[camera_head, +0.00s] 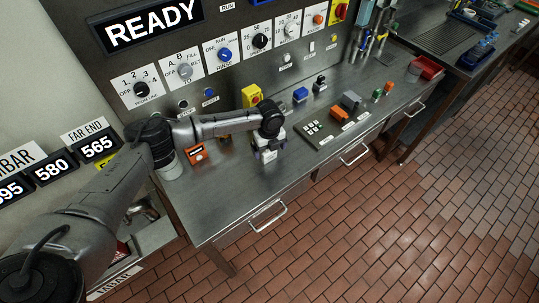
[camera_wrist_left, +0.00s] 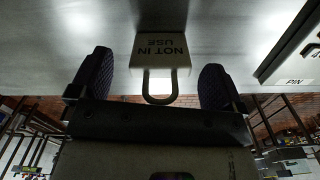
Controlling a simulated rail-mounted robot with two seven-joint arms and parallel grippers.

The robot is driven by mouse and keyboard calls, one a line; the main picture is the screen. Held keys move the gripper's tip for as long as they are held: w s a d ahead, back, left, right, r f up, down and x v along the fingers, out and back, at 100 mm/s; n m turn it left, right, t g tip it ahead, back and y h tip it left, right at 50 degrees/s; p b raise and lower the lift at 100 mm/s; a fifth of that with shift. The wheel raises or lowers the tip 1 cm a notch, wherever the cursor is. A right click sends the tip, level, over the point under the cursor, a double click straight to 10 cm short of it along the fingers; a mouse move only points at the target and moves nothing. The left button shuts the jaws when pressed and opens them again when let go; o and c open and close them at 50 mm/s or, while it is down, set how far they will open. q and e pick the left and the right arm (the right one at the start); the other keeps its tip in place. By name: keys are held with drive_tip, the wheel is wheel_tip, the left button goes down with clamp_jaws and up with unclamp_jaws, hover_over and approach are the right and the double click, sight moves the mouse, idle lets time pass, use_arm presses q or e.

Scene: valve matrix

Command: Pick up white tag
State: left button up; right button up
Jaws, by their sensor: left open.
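The white tag (camera_wrist_left: 161,55) has "NOT IN USE" printed on it and a loop at one end. In the left wrist view it lies on the steel bench top (camera_wrist_left: 60,25), upside down in the picture. My left gripper (camera_wrist_left: 155,82) is open, with one dark finger on each side of the tag's loop and gaps to both. In the head view my left gripper (camera_head: 268,146) points down over the bench, and it largely hides the tag there. My right gripper is not in view.
An orange device (camera_head: 194,154) lies left of the gripper. A yellow box (camera_head: 251,96) and a blue block (camera_head: 300,94) stand behind. The bench's front strip is clear.

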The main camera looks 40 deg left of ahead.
use_arm(q)
drive_tip(key=shift+f, duration=0.45)
drive_tip(key=shift+c, duration=0.3)
drive_tip(key=c, duration=0.9)
